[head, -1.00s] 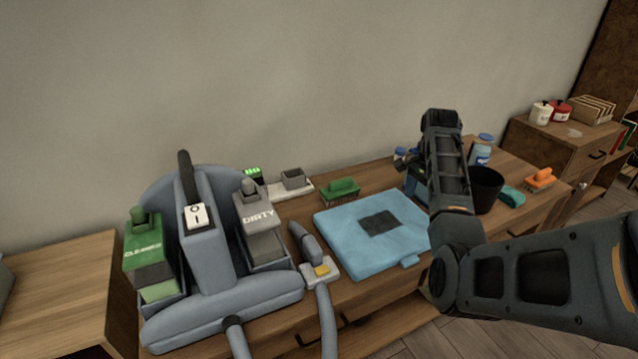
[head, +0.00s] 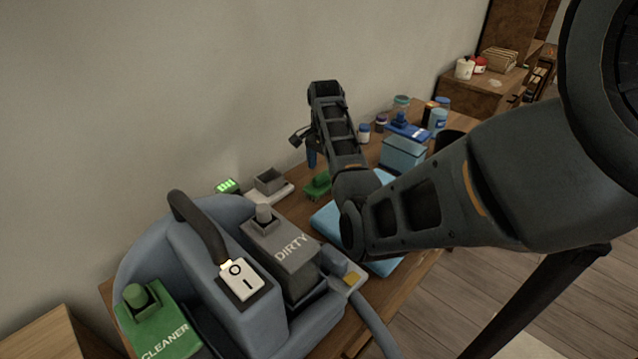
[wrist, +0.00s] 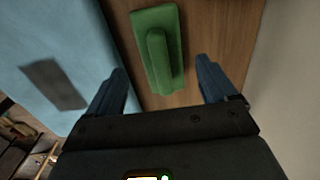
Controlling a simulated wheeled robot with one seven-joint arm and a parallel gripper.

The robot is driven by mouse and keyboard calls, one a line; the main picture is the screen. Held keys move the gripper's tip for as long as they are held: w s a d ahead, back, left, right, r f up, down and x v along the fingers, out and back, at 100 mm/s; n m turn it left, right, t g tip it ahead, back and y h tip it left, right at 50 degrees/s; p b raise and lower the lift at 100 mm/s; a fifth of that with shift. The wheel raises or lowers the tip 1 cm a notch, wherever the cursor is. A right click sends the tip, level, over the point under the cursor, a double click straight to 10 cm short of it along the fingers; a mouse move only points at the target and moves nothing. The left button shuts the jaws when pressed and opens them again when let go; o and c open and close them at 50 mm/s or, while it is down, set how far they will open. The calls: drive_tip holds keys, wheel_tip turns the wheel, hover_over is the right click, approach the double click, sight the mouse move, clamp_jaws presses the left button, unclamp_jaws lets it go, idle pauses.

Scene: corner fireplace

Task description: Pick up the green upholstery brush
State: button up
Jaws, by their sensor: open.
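The green upholstery brush (wrist: 159,50) lies on the wooden tabletop, its raised handle facing up in the wrist view. In the head view the brush (head: 318,185) shows beside the blue folded cloth or case, partly behind my arm. My gripper (wrist: 166,85) is open and empty, with its two blue fingers spread to either side of the brush's near end in the picture. The brush appears to be beyond the fingertips, not touched. In the head view one blue finger of my gripper (head: 311,159) shows just above the brush; the other is hidden.
The blue flat case (wrist: 50,50) lies left of the brush in the wrist view, and the wall (wrist: 290,70) is at right. The grey-blue cleaning machine (head: 240,280) stands close by. A grey tray (head: 270,182), bottles and a blue box (head: 402,153) are on the table.

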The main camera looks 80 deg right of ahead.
sight(324, 172)
drive_tip(key=shift+d+f+p, duration=0.1)
drive_tip(key=shift+f+p, duration=0.2)
drive_tip(key=shift+f, duration=2.4)
drive_tip(key=c, duration=1.1)
drive_tip(key=shift+r, duration=0.1)
drive_tip(key=shift+w+r, duration=0.1)
drive_tip(key=shift+r, duration=0.4)
wheel_tip(324, 172, up, 2)
drive_tip(key=shift+r, duration=0.25)
drive_tip(key=shift+c, duration=0.8)
drive_tip(key=s+r, duration=0.2)
drive_tip(key=s, duration=0.1)
drive_tip(key=s+r, duration=0.2)
drive_tip(key=s, duration=0.2)
drive_tip(key=s+d+r, duration=0.1)
drive_tip(key=s+r, duration=0.2)
drive_tip(key=shift+s+d+p, duration=0.1)
drive_tip(key=shift+s+p, duration=0.2)
drive_tip(key=shift+s, duration=0.05)
drive_tip(key=shift+c, duration=0.7)
drive_tip(key=shift+s+d+r, duration=0.1)
drive_tip(key=shift+s+r, duration=0.1)
drive_tip(key=shift+s, duration=0.3)
